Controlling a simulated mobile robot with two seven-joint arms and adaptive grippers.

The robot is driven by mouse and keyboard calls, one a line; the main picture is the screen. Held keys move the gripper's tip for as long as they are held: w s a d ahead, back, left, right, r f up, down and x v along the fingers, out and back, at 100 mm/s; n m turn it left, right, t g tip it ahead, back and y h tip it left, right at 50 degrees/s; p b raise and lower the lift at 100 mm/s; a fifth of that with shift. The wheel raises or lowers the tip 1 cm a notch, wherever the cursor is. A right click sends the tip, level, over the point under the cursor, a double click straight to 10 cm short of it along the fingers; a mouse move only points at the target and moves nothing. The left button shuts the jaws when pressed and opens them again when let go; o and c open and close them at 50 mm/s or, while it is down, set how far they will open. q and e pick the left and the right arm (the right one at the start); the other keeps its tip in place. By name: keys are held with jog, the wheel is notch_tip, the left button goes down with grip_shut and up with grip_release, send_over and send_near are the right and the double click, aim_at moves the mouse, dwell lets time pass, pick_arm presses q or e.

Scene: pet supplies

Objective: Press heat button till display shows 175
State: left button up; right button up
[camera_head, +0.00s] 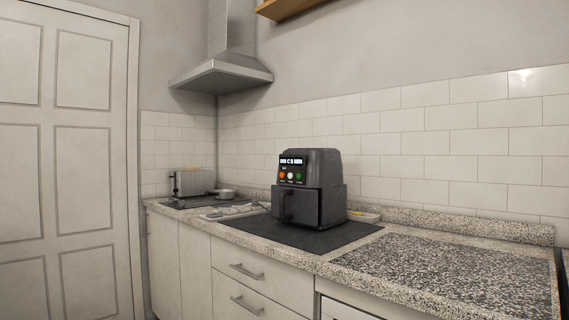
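A dark grey air fryer (327,182) stands upright on a black mat on the counter, with its basket drawer and handle (287,206) on the front, pushed in. Its control panel has a small lit display (291,161) with white characters too small to read surely; it seems to end in "C" and "MIN". Below the display are an orange button (283,174), a white button (291,176) and a green button (299,176). Their labels are too small to read. Neither of my grippers is in view.
The speckled counter (345,262) runs along the tiled wall, with a dark speckled panel (440,272) clear at the right. A range hood (222,75) hangs above. Drawers (245,270) and a white door (65,150) are closed.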

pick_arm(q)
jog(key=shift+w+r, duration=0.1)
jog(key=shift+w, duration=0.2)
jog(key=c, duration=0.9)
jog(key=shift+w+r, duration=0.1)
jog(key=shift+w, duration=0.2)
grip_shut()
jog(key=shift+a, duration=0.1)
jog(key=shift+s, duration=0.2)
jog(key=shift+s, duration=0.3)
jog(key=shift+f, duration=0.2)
